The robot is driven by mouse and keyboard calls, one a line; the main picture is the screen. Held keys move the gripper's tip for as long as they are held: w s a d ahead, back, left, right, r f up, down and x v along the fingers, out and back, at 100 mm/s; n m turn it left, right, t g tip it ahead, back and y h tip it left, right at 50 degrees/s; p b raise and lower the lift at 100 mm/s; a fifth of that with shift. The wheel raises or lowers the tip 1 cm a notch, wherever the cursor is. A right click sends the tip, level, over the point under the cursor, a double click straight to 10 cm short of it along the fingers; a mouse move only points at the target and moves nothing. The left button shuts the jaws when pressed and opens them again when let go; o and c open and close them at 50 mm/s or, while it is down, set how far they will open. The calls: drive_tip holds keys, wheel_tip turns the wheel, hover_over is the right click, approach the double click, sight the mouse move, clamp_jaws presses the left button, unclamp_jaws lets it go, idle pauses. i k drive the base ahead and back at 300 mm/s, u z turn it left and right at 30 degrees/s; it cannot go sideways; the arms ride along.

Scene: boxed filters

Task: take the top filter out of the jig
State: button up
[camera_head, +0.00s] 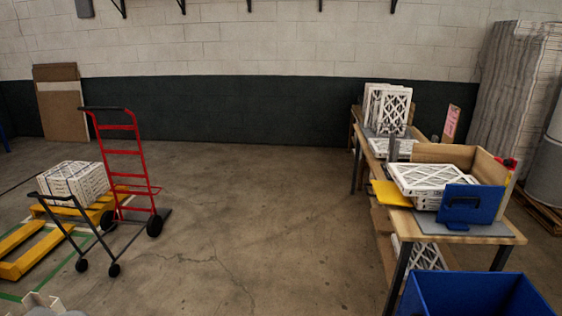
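The jig is a wooden corner frame (447,153) with a blue front plate (470,204), on the near end of the workbench at right. A small stack of white-framed filters lies flat in it. The top filter (432,175) shows its lattice face and sits slightly askew over those below. The blue plate hides part of the stack's near right corner. A pale forked part (42,301) at the bottom left edge looks like my own arm's end, cut off by the frame. It is far from the jig, and its fingers cannot be made out.
More filters (388,107) stand upright at the bench's far end. A blue bin (475,294) stands before the bench. The middle floor is clear.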

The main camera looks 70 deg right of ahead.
sight(420, 180)
drive_tip(key=z, duration=3.1)
drive_tip(key=i, duration=2.35)
drive_tip(key=u, duration=0.35)
